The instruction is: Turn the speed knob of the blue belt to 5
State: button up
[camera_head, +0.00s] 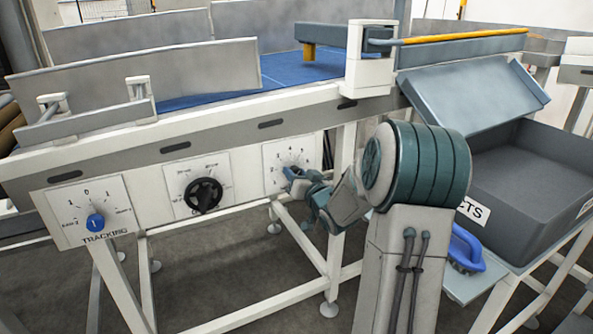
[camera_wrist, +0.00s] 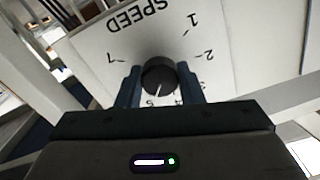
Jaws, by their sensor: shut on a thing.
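The blue belt (camera_head: 290,70) runs along the top of the conveyor. Its white speed panel (camera_head: 276,154) is on the front rail, partly hidden by my gripper (camera_head: 293,179). In the wrist view, the dial (camera_wrist: 98,50) appears upside down with the word SPEED and numbers around a round black knob (camera_wrist: 158,74). My gripper (camera_wrist: 159,88) is shut on this knob, one blue finger on each side. The knob's white line points down in the picture, close to the 5; its exact setting is hard to tell because the lower numbers are partly hidden.
A panel with a black rotary switch (camera_head: 205,193) and a TRACKING panel with a blue knob (camera_head: 95,221) lie left along the rail. A grey bin (camera_head: 510,180) and a blue-handled object (camera_head: 465,250) stand right of my arm.

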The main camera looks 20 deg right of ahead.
jog(key=o, duration=1)
jog(key=shift+c, duration=0.2)
jog(key=s+p, duration=0.1)
jog(key=s, duration=1.3)
jog(key=shift+d+p, duration=0.25)
jog(key=shift+p, duration=0.05)
jog(key=shift+w+r, duration=0.1)
